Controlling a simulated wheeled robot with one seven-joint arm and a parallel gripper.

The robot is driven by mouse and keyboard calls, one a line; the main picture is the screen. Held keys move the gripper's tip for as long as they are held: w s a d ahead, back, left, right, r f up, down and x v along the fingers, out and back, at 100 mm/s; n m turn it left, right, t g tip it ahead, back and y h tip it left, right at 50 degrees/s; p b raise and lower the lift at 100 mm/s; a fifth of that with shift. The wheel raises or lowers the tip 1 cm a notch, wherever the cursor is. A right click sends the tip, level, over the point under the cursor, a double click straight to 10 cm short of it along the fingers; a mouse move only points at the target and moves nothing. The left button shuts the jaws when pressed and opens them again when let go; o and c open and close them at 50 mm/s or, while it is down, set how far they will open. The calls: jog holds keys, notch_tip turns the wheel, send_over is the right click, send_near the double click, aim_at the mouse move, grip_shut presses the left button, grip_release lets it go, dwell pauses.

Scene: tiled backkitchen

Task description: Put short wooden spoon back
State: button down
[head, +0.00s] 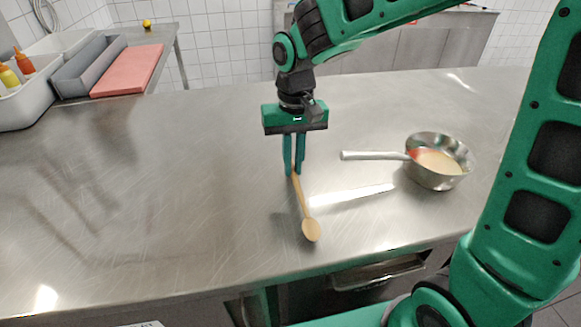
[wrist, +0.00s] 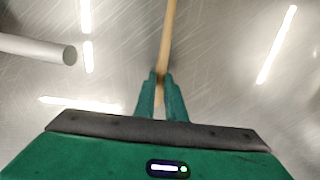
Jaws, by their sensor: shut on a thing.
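A short wooden spoon (head: 304,208) shows in the head view at the middle of the steel counter, its round bowl toward the front edge. My gripper (head: 294,172) points down and is shut on the end of the spoon's handle. In the wrist view the pale handle (wrist: 169,38) runs up from between my fingertips (wrist: 160,78), and the spoon's bowl is out of view. I cannot tell whether the spoon touches the counter.
A steel saucepan (head: 433,178) with pale contents stands to the right, its handle (head: 372,155) pointing toward my gripper. A grey bin (head: 88,68), a red cutting board (head: 128,72) and a white tub with bottles (head: 28,98) are at the back left. The left counter (head: 130,190) is clear.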

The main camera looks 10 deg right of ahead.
jog(key=shift+f, duration=0.8)
jog(key=c, duration=1.8)
grip_release()
notch_tip(320, 180, up, 12)
jog(key=s+d+f+m, duration=0.15)
jog(key=s+d, duration=0.25)
jog(key=d, duration=0.5)
jog(key=s+d+f+m, duration=0.15)
jog(key=s+d, duration=0.25)
jog(key=d, duration=0.6)
jog(key=s+d+f+m, duration=0.1)
jog(key=s+d, duration=0.2)
jog(key=s, duration=0.1)
jog(key=s+d+f+m, duration=0.1)
jog(key=s+d+f, duration=0.1)
jog(key=s, duration=0.3)
jog(key=s+d+f+m, duration=0.1)
jog(key=s+d+f, duration=0.1)
jog(key=s+d, duration=0.2)
jog(key=shift+s+d+f, duration=0.15)
jog(key=shift+s+d, duration=0.1)
jog(key=shift+s, duration=0.15)
